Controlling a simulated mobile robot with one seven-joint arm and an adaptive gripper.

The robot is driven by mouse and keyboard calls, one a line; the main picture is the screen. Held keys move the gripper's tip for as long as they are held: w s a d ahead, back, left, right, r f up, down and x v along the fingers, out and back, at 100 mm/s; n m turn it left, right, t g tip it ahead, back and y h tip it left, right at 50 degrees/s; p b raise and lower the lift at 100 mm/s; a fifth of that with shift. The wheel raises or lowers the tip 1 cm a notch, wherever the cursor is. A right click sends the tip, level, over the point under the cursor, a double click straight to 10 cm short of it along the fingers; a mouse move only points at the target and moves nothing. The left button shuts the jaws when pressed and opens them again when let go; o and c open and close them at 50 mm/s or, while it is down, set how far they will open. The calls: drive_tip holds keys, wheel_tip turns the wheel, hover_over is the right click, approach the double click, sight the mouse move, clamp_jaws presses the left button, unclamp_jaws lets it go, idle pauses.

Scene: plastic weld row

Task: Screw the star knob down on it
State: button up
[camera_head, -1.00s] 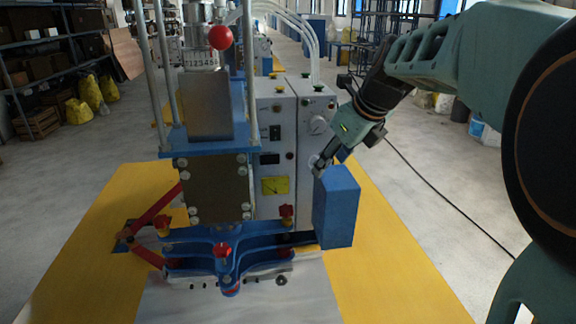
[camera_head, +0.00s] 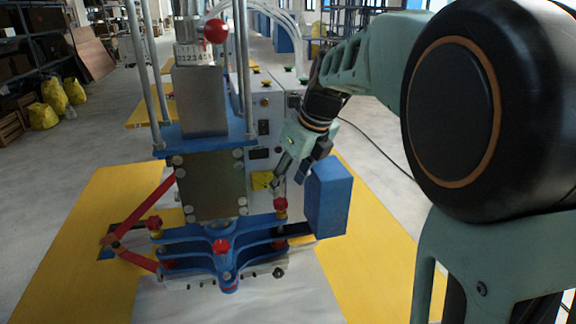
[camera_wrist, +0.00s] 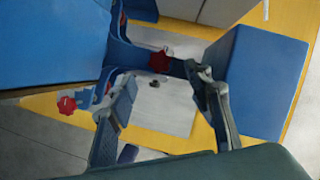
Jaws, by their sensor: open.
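My gripper (camera_head: 276,187) is open and empty, just above the right red star knob (camera_head: 281,204) on the blue clamp frame of the press. In the wrist view my two fingers (camera_wrist: 158,80) are spread, and a red star knob (camera_wrist: 160,62) shows beyond and between their tips, apart from both. It appears to be the same right knob, on the dark blue arm beside the blue box. Other red star knobs stand at the front (camera_head: 221,247) and left (camera_head: 154,223) of the clamp frame. A second red knob (camera_wrist: 66,105) shows left of my fingers in the wrist view.
A blue box (camera_head: 329,197) stands close to the right of my gripper and also fills the wrist view's right side (camera_wrist: 262,80). The press block (camera_head: 211,186) and its rods rise at the left. A grey control cabinet (camera_head: 262,110) stands behind.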

sight(280, 202)
drive_tip(key=x, duration=0.7)
drive_tip(key=shift+c, duration=0.4)
drive_tip(key=c, duration=1.1)
drive_tip(key=shift+a+r+m+h+p, duration=0.15)
drive_tip(key=shift+r+m+h+p, duration=0.15)
drive_tip(key=shift+m+p, duration=0.8)
drive_tip(key=m+h+p, duration=0.1)
drive_tip(key=m+p, duration=0.1)
drive_tip(key=p, duration=0.3)
drive_tip(key=shift+m+t, duration=0.3)
drive_tip(key=shift+t, duration=0.1)
drive_tip(key=o, duration=0.8)
drive_tip(key=shift+f, duration=0.3)
drive_tip(key=o, duration=0.4)
